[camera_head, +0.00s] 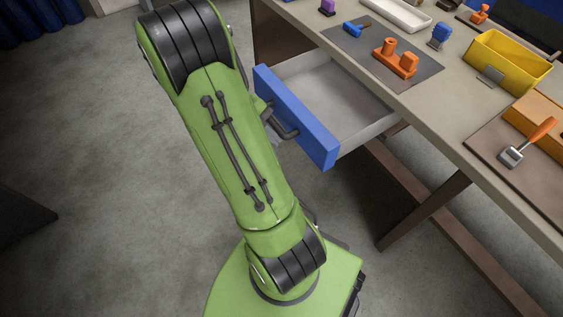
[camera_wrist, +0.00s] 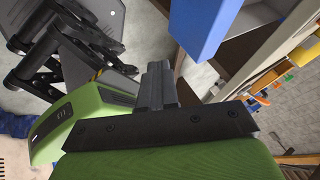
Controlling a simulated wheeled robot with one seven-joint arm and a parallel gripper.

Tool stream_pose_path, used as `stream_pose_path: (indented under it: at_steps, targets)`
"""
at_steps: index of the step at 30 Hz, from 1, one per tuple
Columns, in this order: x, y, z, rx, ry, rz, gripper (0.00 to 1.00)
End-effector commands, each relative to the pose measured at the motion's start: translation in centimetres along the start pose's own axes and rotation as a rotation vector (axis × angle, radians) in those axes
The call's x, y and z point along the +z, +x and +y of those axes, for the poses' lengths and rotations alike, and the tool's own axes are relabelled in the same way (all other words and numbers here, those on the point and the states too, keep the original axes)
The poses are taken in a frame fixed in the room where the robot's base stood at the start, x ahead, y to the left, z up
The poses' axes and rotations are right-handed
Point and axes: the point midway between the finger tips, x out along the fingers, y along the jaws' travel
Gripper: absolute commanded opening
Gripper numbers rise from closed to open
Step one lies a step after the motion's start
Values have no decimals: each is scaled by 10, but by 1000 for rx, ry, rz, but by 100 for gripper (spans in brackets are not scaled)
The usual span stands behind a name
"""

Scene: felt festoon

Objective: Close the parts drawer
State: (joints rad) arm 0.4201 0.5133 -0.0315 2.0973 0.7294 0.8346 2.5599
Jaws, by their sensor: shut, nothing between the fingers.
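The parts drawer stands pulled out from under the workbench in the head view, with a blue front (camera_head: 296,118) and a pale grey, empty-looking inside (camera_head: 330,95). The blue drawer front (camera_wrist: 200,25) is close beyond and right of the fingertips there. I cannot tell whether they touch it.
The workbench (camera_head: 432,112) carries a dark mat with orange and blue parts (camera_head: 396,58), a yellow bin (camera_head: 507,62) and an orange-handled tool (camera_head: 527,142) on a board. A brown bench leg (camera_head: 425,210) stands right of the drawer.

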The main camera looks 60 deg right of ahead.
Motion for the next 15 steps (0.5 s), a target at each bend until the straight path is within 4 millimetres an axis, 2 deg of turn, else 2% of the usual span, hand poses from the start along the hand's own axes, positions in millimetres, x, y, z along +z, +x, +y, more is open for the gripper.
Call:
stream_pose_path:
  at_steps: [5,15]
  targets:
    - [0,20,-1,-1,20,9,0]
    - [0,95,0,1,16,7,0]
